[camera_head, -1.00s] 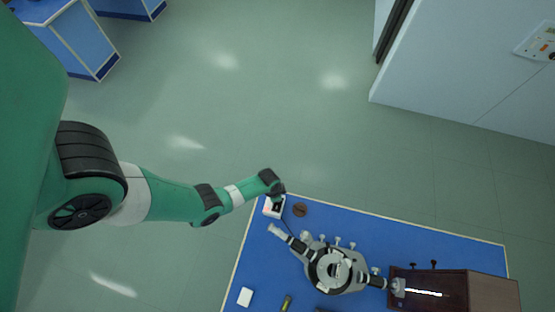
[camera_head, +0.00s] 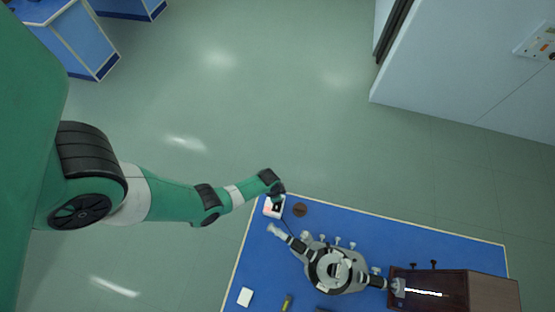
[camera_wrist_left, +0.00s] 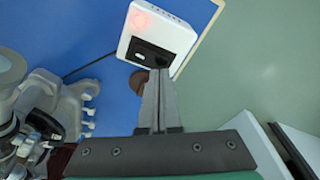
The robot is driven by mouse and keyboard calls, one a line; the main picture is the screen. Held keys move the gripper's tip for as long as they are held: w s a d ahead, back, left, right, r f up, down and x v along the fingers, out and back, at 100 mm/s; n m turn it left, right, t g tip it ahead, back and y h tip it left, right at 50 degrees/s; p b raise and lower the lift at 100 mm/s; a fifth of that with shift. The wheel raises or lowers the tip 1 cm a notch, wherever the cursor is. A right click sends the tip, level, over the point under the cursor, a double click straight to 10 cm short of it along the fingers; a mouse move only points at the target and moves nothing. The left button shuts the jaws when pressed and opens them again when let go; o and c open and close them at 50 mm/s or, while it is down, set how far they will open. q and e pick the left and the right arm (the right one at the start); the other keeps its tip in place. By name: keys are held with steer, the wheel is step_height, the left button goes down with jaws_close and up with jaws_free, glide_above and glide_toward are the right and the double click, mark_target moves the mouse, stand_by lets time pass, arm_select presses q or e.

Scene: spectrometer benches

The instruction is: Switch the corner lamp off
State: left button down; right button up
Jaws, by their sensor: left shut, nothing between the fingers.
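A white box (camera_wrist_left: 158,38) with a dark switch recess (camera_wrist_left: 149,53) and a red glow on its face sits at the bench corner; the head view shows it too (camera_head: 273,206). My left gripper (camera_wrist_left: 159,73) is shut and empty. Its fingertips are right at the box's switch side, just beside the dark recess; I cannot tell whether they touch. In the head view, my left gripper (camera_head: 278,194) hangs over the box's far edge and partly hides it. The lamp itself cannot be picked out for certain. My right gripper is not in view.
A spectrometer (camera_head: 335,270) stands on the blue bench (camera_head: 420,246), close to the box. A brown round piece (camera_head: 300,210) lies beside the box. A wooden case (camera_head: 480,292) is at the right. A pale cabinet (camera_head: 460,75) stands beyond. The floor between is clear.

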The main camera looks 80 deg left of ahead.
arm_select(q)
steer(key=shift+f+b, duration=0.9)
stand_by(0.3)
